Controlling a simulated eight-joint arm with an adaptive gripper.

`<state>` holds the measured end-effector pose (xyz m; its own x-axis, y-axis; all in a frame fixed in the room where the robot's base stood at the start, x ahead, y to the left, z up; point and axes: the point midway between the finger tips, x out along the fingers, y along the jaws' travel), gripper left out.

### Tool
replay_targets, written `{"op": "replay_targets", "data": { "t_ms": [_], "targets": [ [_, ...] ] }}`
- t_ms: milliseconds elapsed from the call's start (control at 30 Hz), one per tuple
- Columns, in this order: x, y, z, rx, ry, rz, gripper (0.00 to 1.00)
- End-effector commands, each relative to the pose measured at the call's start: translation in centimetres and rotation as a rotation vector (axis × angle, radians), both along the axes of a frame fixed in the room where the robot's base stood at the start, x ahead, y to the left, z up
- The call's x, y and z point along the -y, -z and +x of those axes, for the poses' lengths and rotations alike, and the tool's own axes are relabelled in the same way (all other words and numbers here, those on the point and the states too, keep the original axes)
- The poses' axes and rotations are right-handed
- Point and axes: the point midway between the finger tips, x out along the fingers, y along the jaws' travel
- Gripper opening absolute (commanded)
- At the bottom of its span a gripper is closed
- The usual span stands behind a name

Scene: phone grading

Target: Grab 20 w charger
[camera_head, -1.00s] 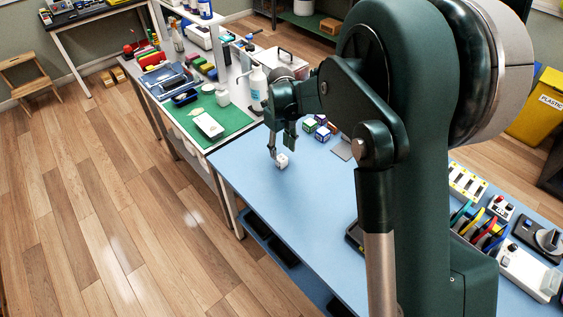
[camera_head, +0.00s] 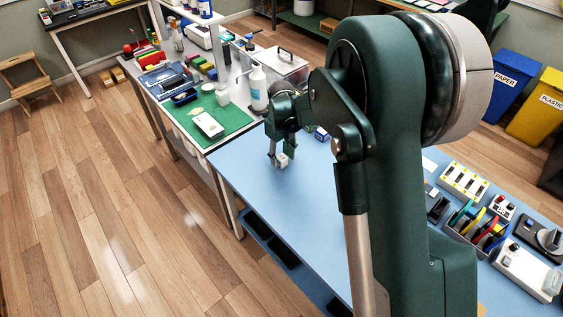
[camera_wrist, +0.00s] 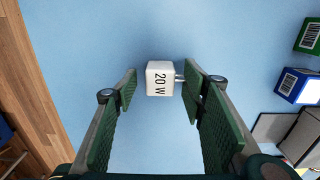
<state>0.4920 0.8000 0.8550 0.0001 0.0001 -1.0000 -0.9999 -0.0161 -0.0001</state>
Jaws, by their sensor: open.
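The 20 W charger (camera_wrist: 159,79) is a small white cube with "20 W" on its face and metal prongs pointing right in the wrist view. It lies on the blue tabletop (camera_wrist: 215,30). My gripper (camera_wrist: 157,85) is open, with a green padded finger on each side of the charger. The right fingertip is close to the prongs, and a gap shows on the left side. In the head view the charger (camera_head: 282,161) sits at the tips of my gripper (camera_head: 278,156), partly covered by a finger.
Green (camera_wrist: 309,36) and blue (camera_wrist: 298,86) boxes with barcodes stand to the right in the wrist view. A white bottle (camera_head: 258,88) and a green mat (camera_head: 230,124) are behind my gripper.

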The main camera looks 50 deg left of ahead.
Motion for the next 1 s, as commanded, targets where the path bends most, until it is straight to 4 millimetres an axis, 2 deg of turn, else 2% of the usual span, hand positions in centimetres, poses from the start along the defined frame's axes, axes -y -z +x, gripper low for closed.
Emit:
{"op": "replay_targets", "data": {
  "t_ms": [100, 200, 767, 1000],
  "targets": [
    [0.0, 1.3, 0.0, 0.0, 0.0, 0.0, 0.41],
    [0.0, 1.8, 0.0, 0.0, 0.0, 0.0, 0.41],
    [0.0, 1.9, 0.0, 0.0, 0.0, 0.0, 0.41],
    [0.0, 1.9, 0.0, 0.0, 0.0, 0.0, 0.12]
  ]
}}
